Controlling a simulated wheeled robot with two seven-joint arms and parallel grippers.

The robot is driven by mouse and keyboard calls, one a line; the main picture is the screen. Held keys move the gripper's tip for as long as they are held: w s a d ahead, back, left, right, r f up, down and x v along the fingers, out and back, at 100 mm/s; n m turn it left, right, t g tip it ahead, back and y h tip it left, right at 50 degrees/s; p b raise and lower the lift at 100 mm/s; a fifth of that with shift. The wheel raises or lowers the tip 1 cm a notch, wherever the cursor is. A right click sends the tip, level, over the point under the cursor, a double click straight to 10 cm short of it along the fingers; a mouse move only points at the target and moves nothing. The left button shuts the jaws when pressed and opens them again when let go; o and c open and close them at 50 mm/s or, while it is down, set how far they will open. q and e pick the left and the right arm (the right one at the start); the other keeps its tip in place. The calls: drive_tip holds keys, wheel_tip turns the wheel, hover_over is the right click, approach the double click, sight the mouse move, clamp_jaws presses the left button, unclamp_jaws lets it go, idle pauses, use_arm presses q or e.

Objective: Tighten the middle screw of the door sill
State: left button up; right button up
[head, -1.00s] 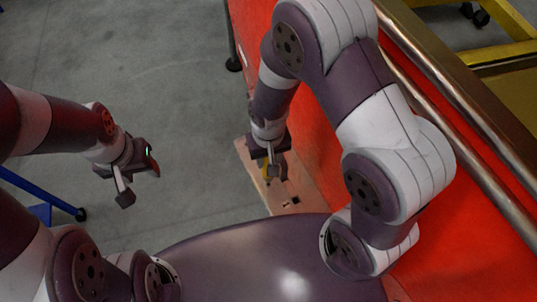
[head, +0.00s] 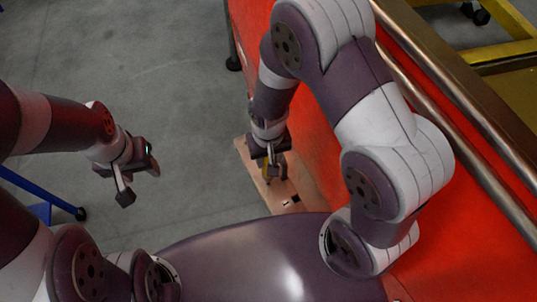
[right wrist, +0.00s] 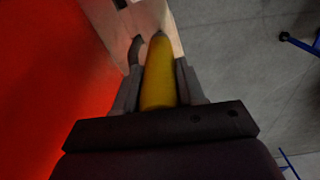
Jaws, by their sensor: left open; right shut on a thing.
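My right gripper (head: 270,172) is over the light wooden-looking door sill (head: 290,205) at the foot of the red panel. In the right wrist view, my right gripper (right wrist: 158,95) is shut on a yellow tapered tool (right wrist: 158,72). The tool points at the sill (right wrist: 145,18); its tip is too small to tell whether it touches a screw. The middle screw cannot be made out. Small dark marks show on the sill near its front end. My left gripper (head: 140,180) is open and empty over the grey floor, left of the sill.
The red panel (head: 310,125) rises right of the sill, with metal rails (head: 440,75) along it. A yellow frame (head: 500,55) stands at the top right. A blue stand leg (head: 40,195) is at the left. The grey floor (head: 170,60) between is clear.

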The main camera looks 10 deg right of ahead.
drive_tip(key=shift+s, duration=0.1)
wheel_tip(320, 180, up, 6)
drive_tip(key=p, duration=0.5)
drive_tip(key=shift+f, duration=0.3)
